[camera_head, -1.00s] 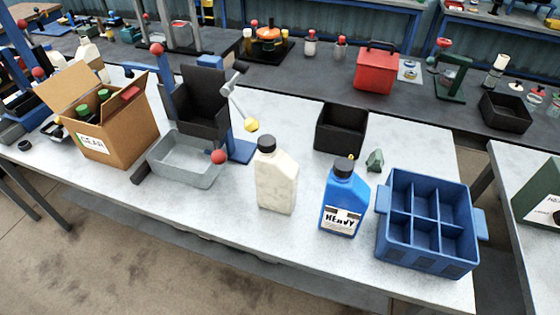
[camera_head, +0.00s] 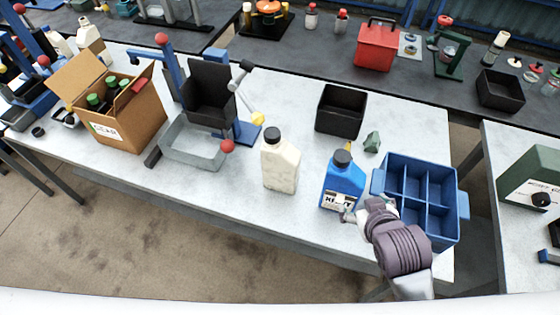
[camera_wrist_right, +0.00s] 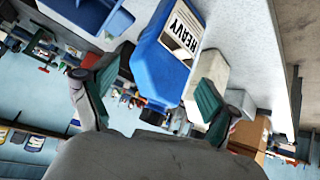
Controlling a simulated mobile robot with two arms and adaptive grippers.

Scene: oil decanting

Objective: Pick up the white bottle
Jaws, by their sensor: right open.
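The white bottle (camera_head: 281,167) with a black cap stands upright on the light table in the head view. It also shows in the right wrist view (camera_wrist_right: 209,76), partly behind the blue bottle and a finger. The blue bottle (camera_head: 344,181), labelled HEAVY, stands just right of it; it fills the middle of the right wrist view (camera_wrist_right: 162,62). My right gripper (camera_head: 359,212) is in front of the blue bottle, low and to the right of the white bottle. Its fingers (camera_wrist_right: 150,98) are spread apart in the wrist view with nothing held. My left gripper is not in view.
A blue divided crate (camera_head: 378,181) stands right of the blue bottle, close to my right arm. A black bin (camera_head: 341,111) and a small green piece (camera_head: 372,142) are behind. A grey tray with a press (camera_head: 192,146) and a cardboard box (camera_head: 130,124) stand left. Table front-left of the white bottle is clear.

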